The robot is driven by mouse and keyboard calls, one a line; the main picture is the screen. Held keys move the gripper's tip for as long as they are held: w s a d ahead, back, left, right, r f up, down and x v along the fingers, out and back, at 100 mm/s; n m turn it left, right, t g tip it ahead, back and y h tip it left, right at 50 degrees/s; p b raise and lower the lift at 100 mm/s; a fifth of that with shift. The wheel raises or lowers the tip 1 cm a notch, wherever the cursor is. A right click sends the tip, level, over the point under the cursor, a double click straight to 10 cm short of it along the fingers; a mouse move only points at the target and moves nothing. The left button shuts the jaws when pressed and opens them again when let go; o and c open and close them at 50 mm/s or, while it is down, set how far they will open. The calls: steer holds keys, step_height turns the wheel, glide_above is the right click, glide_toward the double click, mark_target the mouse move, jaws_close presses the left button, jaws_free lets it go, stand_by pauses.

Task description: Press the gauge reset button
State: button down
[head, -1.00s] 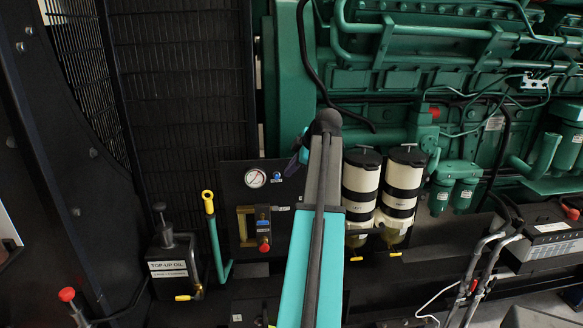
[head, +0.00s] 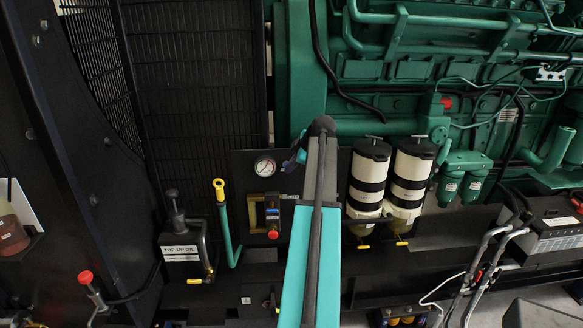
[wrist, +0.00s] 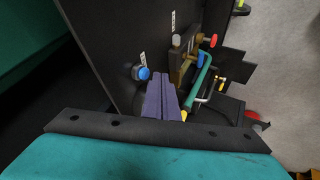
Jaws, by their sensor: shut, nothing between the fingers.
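The blue reset button (wrist: 144,73) shows in the wrist view on the dark panel, just left of my fingertips. A small gap seems to separate them, but I cannot tell whether they touch. My gripper (wrist: 158,82) has its two purple fingers together with nothing between them. In the head view my gripper (head: 291,162) is at the panel, just right of the round white gauge (head: 265,167). There the button is mostly or wholly hidden by the fingers.
Below the gauge is a brass-framed fitting (head: 254,214) with a red knob (head: 272,234). A yellow-topped green handle (head: 220,190) and the top-up oil unit (head: 180,246) stand left. Two white-and-black filters (head: 366,184) stand close right of my arm.

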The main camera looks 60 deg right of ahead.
steer(key=shift+w+d, duration=0.35)
steer(key=shift+d, duration=0.1)
